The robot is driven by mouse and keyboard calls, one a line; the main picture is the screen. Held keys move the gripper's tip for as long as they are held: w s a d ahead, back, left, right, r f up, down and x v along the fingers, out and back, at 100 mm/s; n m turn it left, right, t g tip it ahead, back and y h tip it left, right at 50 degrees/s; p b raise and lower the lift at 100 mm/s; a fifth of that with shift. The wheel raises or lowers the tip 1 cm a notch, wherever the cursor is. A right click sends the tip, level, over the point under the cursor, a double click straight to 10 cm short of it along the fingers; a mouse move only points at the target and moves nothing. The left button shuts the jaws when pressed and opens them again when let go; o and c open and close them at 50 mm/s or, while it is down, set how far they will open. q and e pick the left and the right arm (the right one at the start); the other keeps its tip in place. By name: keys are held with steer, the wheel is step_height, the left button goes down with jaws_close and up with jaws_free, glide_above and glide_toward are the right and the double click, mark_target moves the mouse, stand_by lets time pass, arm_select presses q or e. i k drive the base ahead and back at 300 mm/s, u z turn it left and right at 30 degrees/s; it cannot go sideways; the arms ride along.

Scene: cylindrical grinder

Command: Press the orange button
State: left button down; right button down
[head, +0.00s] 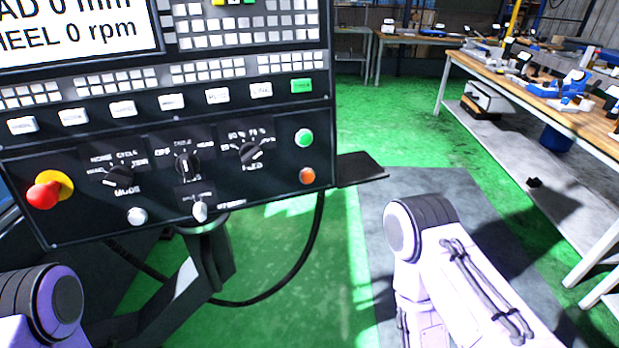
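The orange button (307,175) is a small round button at the lower right corner of the black control panel (270,205), just below a green button (304,138). Nothing covers it in the head view. My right arm shows at the lower right, with its joint to the right of and below the panel, apart from it. Part of my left arm shows at the lower left corner. Neither gripper is in view.
A workbench (520,84) stands at right. Green floor between is clear.

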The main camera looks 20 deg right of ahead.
mark_target(308, 177)
steer(key=z, duration=1.75)
steer(key=k, duration=1.15)
steer(key=u, duration=1.6)
steer(key=i, duration=0.5)
